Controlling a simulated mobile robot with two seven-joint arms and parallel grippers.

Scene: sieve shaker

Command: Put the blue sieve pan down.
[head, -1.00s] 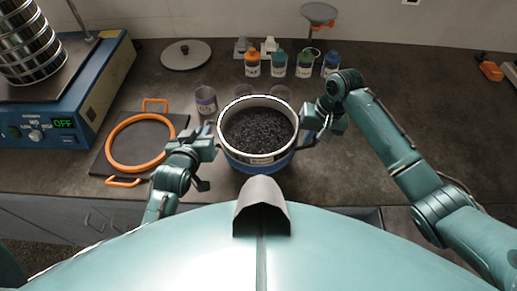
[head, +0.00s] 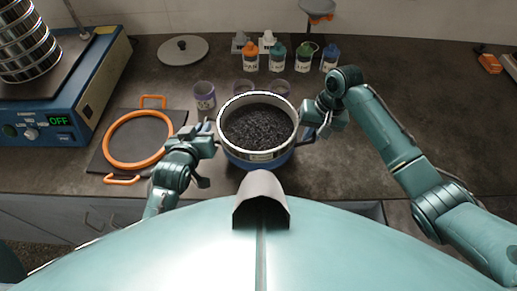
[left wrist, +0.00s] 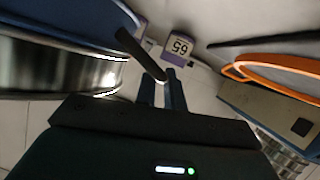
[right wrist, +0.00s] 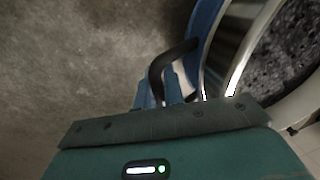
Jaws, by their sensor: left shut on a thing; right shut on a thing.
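The blue sieve pan (head: 262,165) has a blue lower wall, a pale metal upper ring and a fill of dark granules. It is upright at the counter's front, at the middle of the head view. My left gripper (head: 213,138) is shut on its left black handle (left wrist: 139,53). My right gripper (head: 314,126) is shut on its right black handle (right wrist: 168,62). The pan's wall also shows in the right wrist view (right wrist: 207,22). The pan's underside is hidden, so I cannot tell whether it touches the counter.
Several purple-labelled cups (head: 204,96) stand just behind the pan. Coloured-cap bottles (head: 277,60) stand further back. A dark plate with an orange ring (head: 137,139) lies left, near the blue shaker (head: 85,95). A round lid (head: 183,48) lies behind. The counter right of my right arm is mostly clear.

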